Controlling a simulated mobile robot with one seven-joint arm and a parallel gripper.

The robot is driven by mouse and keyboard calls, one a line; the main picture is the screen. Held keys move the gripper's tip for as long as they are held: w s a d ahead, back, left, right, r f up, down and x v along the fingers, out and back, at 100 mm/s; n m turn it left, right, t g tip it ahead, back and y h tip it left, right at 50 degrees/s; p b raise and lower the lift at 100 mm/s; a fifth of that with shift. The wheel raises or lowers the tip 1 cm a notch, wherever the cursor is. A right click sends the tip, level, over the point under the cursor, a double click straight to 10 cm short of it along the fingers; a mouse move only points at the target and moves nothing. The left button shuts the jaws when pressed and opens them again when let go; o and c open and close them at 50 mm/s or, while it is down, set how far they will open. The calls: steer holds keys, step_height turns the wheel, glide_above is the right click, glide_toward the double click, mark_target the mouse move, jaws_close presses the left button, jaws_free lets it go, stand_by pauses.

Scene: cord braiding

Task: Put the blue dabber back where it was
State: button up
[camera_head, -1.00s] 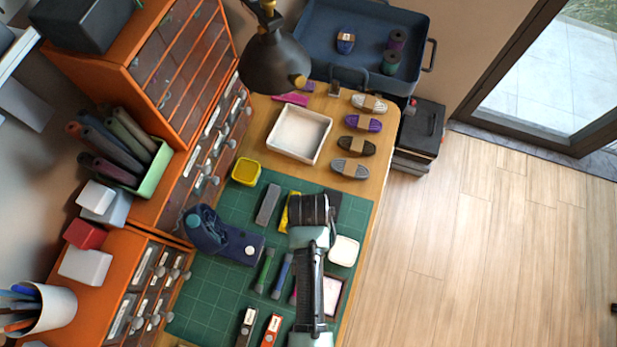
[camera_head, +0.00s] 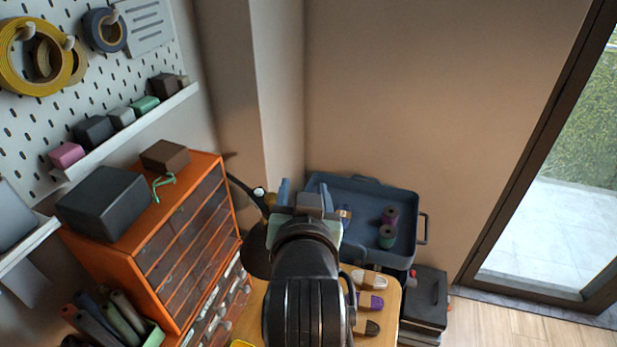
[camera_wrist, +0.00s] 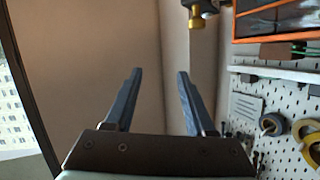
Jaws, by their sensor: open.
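No blue dabber shows in either current view; the green mat and most of the table top are out of the head view or hidden behind my arm. My gripper (camera_head: 306,196) is raised in the middle of the head view, in front of the blue case. In the wrist view its two blue fingers (camera_wrist: 156,98) stand wide apart with nothing between them, facing a plain wall.
An orange drawer cabinet (camera_head: 185,245) and a black lamp (camera_head: 256,250) stand left of my arm. A blue open case (camera_head: 345,190) with spools is behind the table (camera_head: 392,315). Cord bundles lie at the table's right edge. A pegboard (camera_wrist: 278,105) shows in the wrist view.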

step_height(320, 180, up, 18)
steer(key=s+t, duration=0.3)
steer(key=t, duration=0.3)
steer(key=s+r+t, duration=0.3)
steer(key=s+r, duration=0.2)
steer(key=r, duration=0.4)
steer(key=s+r+n+t, duration=0.1)
steer(key=s+r+t, duration=0.2)
steer(key=s+r, duration=0.3)
step_height(320, 180, up, 3)
steer(key=shift+s+d+f+n+t, duration=0.1)
steer(key=shift+s+d+n+t, duration=0.1)
steer(key=shift+d+n+t, duration=0.15)
steer(key=shift+a, duration=0.15)
